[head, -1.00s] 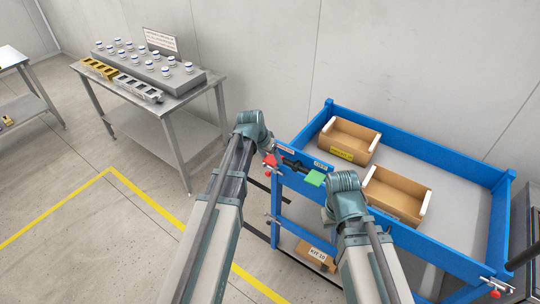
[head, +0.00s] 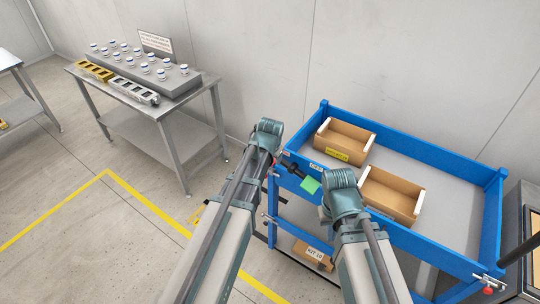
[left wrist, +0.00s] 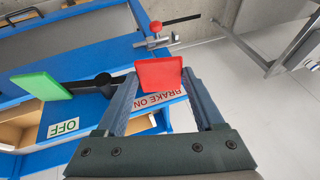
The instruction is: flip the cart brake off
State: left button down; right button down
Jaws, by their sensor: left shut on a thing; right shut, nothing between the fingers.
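The brake lever on the blue cart (head: 415,240) has a black bar with a red paddle (left wrist: 160,74) at one end and a green paddle (head: 310,185) at the other. The green paddle also shows in the left wrist view (left wrist: 41,86), near an "OFF" label (left wrist: 64,127). A "BRAKE ON" label (left wrist: 168,98) lies by the red paddle. My left gripper (left wrist: 168,88) is shut on the red paddle, with a finger on each side. In the head view its fingers are mostly hidden. My right gripper (head: 336,207) is shut and empty, right of the green paddle, its fingertips barely visible.
Two cardboard bins (head: 345,141) (head: 392,194) stand on the cart's top. A kit box (head: 313,254) sits on its lower shelf. A red-knobbed fitting (left wrist: 155,34) is on the cart edge. A steel table (head: 180,105) with jars stands at the left, and open floor lies before it.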

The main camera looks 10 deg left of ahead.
pick_arm(q)
grip_release()
jog(key=shift+r, duration=0.1)
jog(key=p+v, duration=1.2)
jog(key=v, duration=0.2)
jog(key=shift+s+f, duration=0.1)
jog(key=shift+f, duration=0.15)
jog(key=s+d+f+g+b, duration=0.2)
jog(key=s+d+f+b, duration=0.3)
jog(key=s+f+b, duration=0.1)
jog(key=s+d+f+g+b, duration=0.3)
jog(key=s+d+f+b, duration=0.2)
jog(key=s+f, duration=0.3)
jog(key=s, duration=0.3)
jog(key=shift+s+d+n+b, duration=0.2)
jog(key=shift+s+n+b, duration=0.15)
jog(key=shift+n+b, duration=0.05)
